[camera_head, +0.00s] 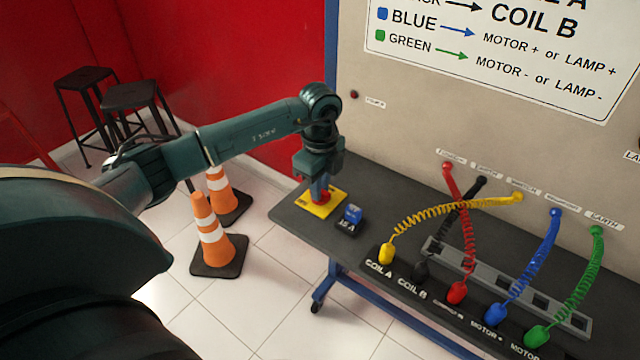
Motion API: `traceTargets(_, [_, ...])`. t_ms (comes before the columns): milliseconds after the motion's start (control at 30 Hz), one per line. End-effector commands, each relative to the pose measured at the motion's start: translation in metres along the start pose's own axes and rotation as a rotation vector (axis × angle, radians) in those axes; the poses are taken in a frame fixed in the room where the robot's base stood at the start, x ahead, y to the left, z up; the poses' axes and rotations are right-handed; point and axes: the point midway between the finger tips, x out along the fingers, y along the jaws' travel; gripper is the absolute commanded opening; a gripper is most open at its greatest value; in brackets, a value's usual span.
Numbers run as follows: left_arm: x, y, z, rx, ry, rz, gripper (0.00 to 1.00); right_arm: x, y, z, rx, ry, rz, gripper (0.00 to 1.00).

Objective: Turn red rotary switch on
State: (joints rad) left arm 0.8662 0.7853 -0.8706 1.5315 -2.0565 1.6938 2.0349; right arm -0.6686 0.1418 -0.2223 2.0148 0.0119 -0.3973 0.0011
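The red rotary switch (323,197) sits on a yellow plate (318,209) at the left end of the dark table. Its knob is partly hidden by my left gripper (318,187), which points straight down at it from above. The fingertips are at the knob, but I cannot tell whether they touch it or how far apart they are. The knob's setting is too small to read. My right gripper is not in view.
A blue block (352,213) on a black base stands just right of the yellow plate. Coloured coiled cables run from the grey panel (420,130) to plugs on the table (300,225). Orange cones (218,240) and dark stools (130,95) stand on the floor at left.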

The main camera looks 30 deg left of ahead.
Motion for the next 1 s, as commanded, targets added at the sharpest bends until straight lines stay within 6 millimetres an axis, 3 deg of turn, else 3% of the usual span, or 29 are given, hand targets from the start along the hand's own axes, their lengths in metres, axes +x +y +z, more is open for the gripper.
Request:
traceTargets(200, [-0.0003,-0.0001,-0.0001,0.0,0.0,0.0,0.0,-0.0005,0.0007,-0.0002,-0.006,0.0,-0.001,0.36])
traceTargets(633, [0.0,-0.0003,0.0001,0.058,0.0,-0.001,0.0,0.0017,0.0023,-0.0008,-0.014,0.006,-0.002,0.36])
traceTargets(1000, [0.0006,-0.0007,0.0002,0.336,0.0,-0.002,0.0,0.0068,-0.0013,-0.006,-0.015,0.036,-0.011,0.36])
